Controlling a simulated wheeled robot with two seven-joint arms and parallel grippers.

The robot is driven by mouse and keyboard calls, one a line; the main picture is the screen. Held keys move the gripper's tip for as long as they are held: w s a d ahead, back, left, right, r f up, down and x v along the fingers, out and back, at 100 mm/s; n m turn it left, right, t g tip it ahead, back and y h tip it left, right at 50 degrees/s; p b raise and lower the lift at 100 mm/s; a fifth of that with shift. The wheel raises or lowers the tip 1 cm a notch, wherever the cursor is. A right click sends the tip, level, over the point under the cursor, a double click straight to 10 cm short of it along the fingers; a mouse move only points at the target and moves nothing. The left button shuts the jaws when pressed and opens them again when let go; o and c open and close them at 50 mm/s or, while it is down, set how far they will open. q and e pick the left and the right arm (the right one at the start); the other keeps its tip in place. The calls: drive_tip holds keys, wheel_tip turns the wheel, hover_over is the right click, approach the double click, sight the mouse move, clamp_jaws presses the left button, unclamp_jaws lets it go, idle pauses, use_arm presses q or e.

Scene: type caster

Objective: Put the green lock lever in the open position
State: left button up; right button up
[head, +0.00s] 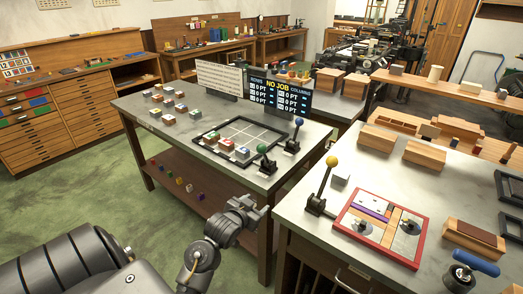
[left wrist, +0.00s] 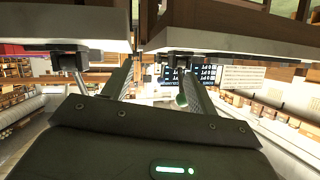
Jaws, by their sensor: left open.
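The green lock lever (head: 262,149) has a green ball knob on a short stem. Its dark base (head: 268,167) sits at the front right corner of the middle table, and the lever stands nearly upright, leaning slightly left. My left gripper (head: 250,208) is in front of that corner, nearer to me and apart from the lever. In the left wrist view its two fingers (left wrist: 155,90) are spread with nothing held between them. A small green patch by the right finger may be the knob, but I cannot tell. My right gripper is out of view.
A blue-knobbed lever (head: 298,122) stands behind the green one. A yellow-knobbed lever (head: 332,162) and a red-rimmed tray (head: 383,258) are on the right table. A narrow gap separates the tables.

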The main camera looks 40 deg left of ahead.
sight(259, 151)
use_arm(q)
drive_tip(key=w+a+r+n+t+y, duration=0.2)
drive_tip(key=w+a+r+t, duration=0.2)
drive_tip(key=w+a+r, duration=0.35)
drive_tip(key=x, duration=0.2)
drive_tip(key=r+p+x, duration=0.1)
drive_tip(key=x, duration=0.2)
drive_tip(key=p+x, duration=0.1)
drive_tip(key=x, duration=0.2)
drive_tip(key=shift+s+a+r, duration=0.1)
drive_tip(key=shift+a+r, duration=0.15)
drive_tip(key=shift+a, duration=0.05)
drive_tip(key=shift+x, duration=0.9)
drive_tip(key=shift+f, duration=0.1)
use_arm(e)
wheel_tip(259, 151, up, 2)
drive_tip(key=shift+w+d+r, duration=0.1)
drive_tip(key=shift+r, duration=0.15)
